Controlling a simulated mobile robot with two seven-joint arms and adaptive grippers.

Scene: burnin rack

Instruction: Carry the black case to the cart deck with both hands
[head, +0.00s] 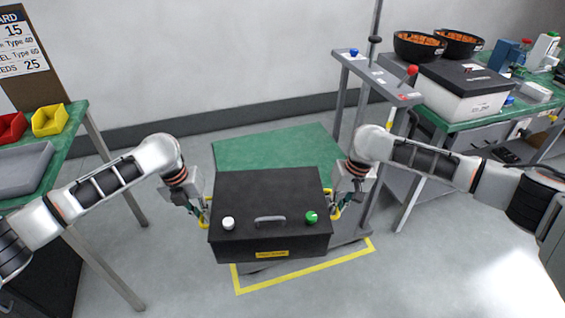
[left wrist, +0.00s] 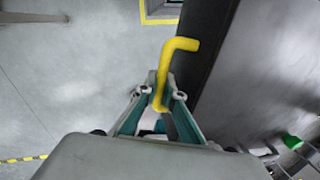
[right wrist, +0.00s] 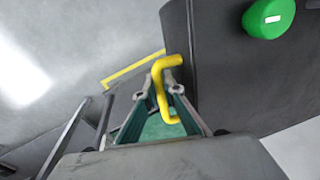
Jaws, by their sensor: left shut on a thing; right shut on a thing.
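The black case (head: 270,190) is held up in front of me, roughly level, with a grey lid handle, a white knob and a green knob on top. My left gripper (head: 204,214) is shut on the yellow handle at its left side; this handle (left wrist: 165,72) shows between the fingers in the left wrist view. My right gripper (head: 337,208) is shut on the yellow handle at its right side, also seen in the right wrist view (right wrist: 160,85). The green cart deck (head: 275,147) lies behind and below the case, which hides its near part.
The cart's post and upper shelf (head: 375,75) rise at the deck's right. A yellow floor line (head: 305,265) runs around the cart's near side. A green bench (head: 60,160) with bins stands left; another bench (head: 470,122) with a white box and black bowls stands right.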

